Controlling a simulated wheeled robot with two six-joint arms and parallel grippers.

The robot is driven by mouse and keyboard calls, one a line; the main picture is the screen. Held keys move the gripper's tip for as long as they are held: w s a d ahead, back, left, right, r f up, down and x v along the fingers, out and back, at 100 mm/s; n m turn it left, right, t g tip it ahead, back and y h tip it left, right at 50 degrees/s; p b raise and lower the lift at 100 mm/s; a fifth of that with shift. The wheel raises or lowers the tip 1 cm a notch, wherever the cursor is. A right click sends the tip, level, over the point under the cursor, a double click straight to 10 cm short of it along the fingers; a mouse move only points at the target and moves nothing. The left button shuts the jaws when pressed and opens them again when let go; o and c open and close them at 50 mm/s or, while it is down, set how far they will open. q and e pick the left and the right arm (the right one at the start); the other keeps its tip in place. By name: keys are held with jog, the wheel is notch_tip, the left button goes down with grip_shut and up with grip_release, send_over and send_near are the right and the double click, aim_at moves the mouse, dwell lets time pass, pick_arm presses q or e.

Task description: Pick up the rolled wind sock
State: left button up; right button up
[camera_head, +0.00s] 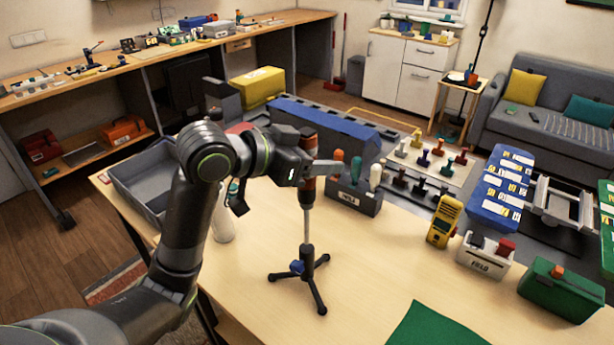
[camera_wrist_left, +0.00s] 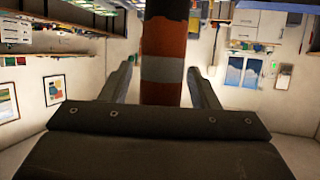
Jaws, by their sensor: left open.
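The rolled wind sock (camera_head: 308,143) is a slim upright roll with dark and orange bands, at the top of a thin pole on a small black tripod stand (camera_head: 307,268). The stand is on the wooden table. In the left wrist view the wind sock (camera_wrist_left: 163,48) shows orange, grey and dark bands. My left gripper (camera_head: 322,172) is at the roll, its fingers on either side of it. It is open, and a gap shows between the roll and each finger in the wrist view. Part of the roll is hidden behind the gripper. My right gripper is not in view.
A grey bin (camera_head: 146,183) and a white bottle (camera_head: 222,215) stand left of the stand. A dark holder with coloured handles (camera_head: 352,197) is close behind on the right. A yellow meter (camera_head: 444,220) and green box (camera_head: 558,291) are further right. The table front is mostly clear around a green mat (camera_head: 436,328).

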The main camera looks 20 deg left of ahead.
pick_arm(q)
jog(key=c, duration=1)
jog(key=shift+r, duration=0.1)
jog(key=shift+c, duration=0.2)
